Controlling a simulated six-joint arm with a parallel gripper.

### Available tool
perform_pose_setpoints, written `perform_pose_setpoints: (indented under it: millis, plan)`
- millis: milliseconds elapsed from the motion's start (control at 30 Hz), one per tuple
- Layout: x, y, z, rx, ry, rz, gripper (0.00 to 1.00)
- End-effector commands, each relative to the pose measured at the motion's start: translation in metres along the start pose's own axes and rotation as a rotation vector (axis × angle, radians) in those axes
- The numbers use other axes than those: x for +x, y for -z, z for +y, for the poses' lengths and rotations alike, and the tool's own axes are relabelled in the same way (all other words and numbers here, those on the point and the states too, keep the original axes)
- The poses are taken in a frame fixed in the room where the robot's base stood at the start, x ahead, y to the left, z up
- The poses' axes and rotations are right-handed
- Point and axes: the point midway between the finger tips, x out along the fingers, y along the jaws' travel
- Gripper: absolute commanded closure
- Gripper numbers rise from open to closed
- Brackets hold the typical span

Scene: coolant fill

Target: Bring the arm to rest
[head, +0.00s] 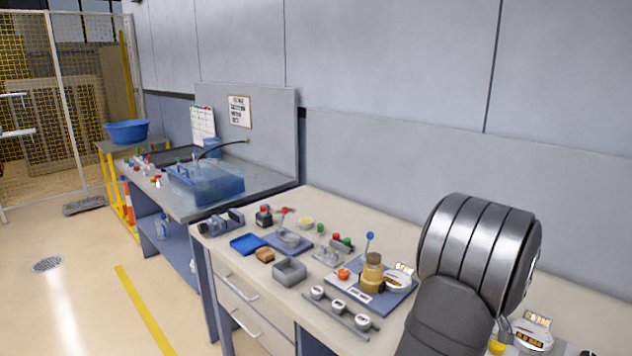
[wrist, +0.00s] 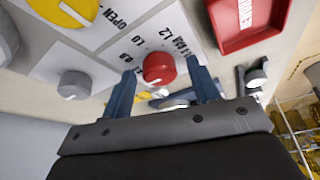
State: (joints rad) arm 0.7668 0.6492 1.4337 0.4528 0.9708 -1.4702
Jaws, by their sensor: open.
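My gripper (wrist: 163,84) shows in the wrist view with its two blue-grey fingers spread apart and nothing held. A round red knob (wrist: 159,68) with a pale mark lies in line with the gap between the fingers, on a pale panel with printed labels. I cannot tell whether the fingers touch the panel. In the head view my dark arm links fill the lower right, and the gripper itself is hidden or out of frame there.
A grey knob (wrist: 74,84), a yellow dial (wrist: 65,9) and a red tray-like part (wrist: 246,22) are close around the gripper. The bench (head: 318,211) carries an amber jar (head: 372,272), a blue tray (head: 247,244) and a grey box (head: 289,271). A blue tank (head: 207,185) stands farther left.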

Motion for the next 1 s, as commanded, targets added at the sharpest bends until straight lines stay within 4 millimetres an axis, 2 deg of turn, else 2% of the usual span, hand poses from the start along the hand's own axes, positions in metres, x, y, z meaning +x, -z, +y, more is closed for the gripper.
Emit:
perform_pose_setpoints:
  millis: [600, 1000]
  plan:
    - [0.0000, 0.0010, -0.0032, 0.425, -0.178, 0.000, 0.44]
    - [0.0005, 0.0013, -0.0038, 0.585, -0.244, -0.001, 0.44]
